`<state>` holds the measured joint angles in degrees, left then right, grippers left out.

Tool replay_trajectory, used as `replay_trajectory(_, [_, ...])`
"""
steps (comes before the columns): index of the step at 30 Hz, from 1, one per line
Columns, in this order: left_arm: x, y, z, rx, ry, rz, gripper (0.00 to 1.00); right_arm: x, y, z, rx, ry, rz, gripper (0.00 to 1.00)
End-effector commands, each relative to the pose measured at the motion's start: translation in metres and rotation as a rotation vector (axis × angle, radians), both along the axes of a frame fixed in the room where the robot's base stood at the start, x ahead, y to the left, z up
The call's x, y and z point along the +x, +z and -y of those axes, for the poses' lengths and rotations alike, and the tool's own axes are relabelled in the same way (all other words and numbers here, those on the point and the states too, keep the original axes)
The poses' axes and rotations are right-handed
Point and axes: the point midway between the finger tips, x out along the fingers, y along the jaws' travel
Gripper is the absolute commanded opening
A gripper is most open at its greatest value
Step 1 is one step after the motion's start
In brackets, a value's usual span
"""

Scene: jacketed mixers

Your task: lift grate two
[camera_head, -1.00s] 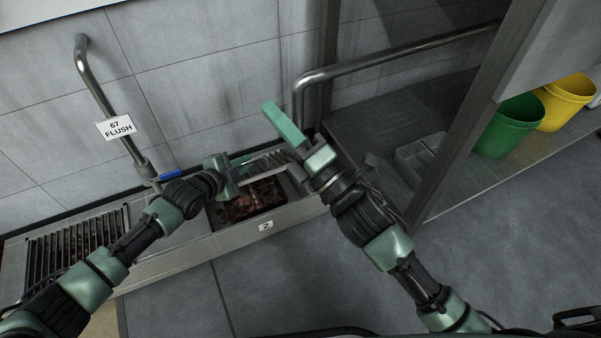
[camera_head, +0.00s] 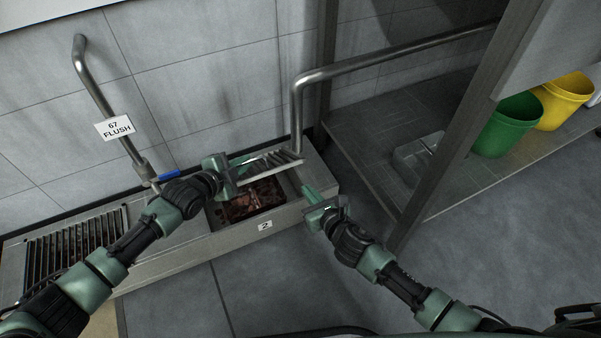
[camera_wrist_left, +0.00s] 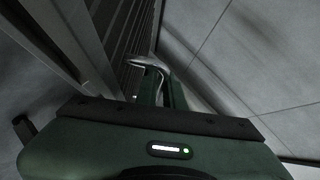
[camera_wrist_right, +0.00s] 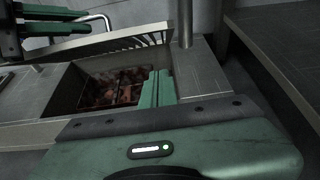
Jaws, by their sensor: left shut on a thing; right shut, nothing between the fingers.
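Grate two (camera_head: 270,165) is a slatted metal grate, held raised and tilted above the open pit marked 2. It also shows in the left wrist view (camera_wrist_left: 120,40) and the right wrist view (camera_wrist_right: 110,42). My left gripper (camera_head: 240,170) is shut on the grate at its left end. The open pit (camera_head: 252,202) below has reddish-brown debris in it; the label 2 (camera_head: 265,226) is on the channel's front face. My right gripper (camera_head: 311,193) is shut and empty, just right of the pit, apart from the grate; its fingers show in the right wrist view (camera_wrist_right: 157,88).
Another grate (camera_head: 75,243) lies in the channel at the left. A pipe with a FLUSH tag (camera_head: 115,128) and blue-handled valve (camera_head: 168,175) rises behind. A bent pipe (camera_head: 298,110) drops at the channel's right end. A metal post (camera_head: 455,130), green bucket (camera_head: 507,125) and yellow bucket (camera_head: 565,100) stand right.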

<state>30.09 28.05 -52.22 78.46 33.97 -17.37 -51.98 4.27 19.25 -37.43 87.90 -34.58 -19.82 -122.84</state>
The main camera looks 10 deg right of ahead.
Motion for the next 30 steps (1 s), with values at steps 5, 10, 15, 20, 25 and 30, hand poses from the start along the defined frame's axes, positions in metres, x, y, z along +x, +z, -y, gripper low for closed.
replay_trajectory(5, [0.001,0.001,0.0,-0.001,0.001,0.002,0.0,0.031,-0.012,-0.011,0.004,-0.001,0.0,0.0])
replay_trajectory(10, [0.001,0.001,0.0,-0.001,0.001,0.002,0.0,0.045,0.01,-0.015,0.002,0.002,0.005,0.0])
replay_trajectory(15, [0.001,0.001,0.0,-0.001,0.001,0.002,0.0,0.052,0.019,-0.017,0.003,0.0,0.001,0.0])
replay_trajectory(20, [0.001,0.001,0.0,-0.001,0.0,0.002,0.0,0.053,0.021,-0.017,0.004,0.001,0.001,0.0])
replay_trajectory(25, [0.001,0.001,0.0,-0.001,0.0,0.002,0.0,0.052,0.021,-0.017,0.004,0.001,0.0,0.0])
replay_trajectory(30, [0.001,0.001,0.0,-0.001,0.0,0.002,0.0,0.056,0.027,-0.018,0.0,0.003,0.003,0.0])
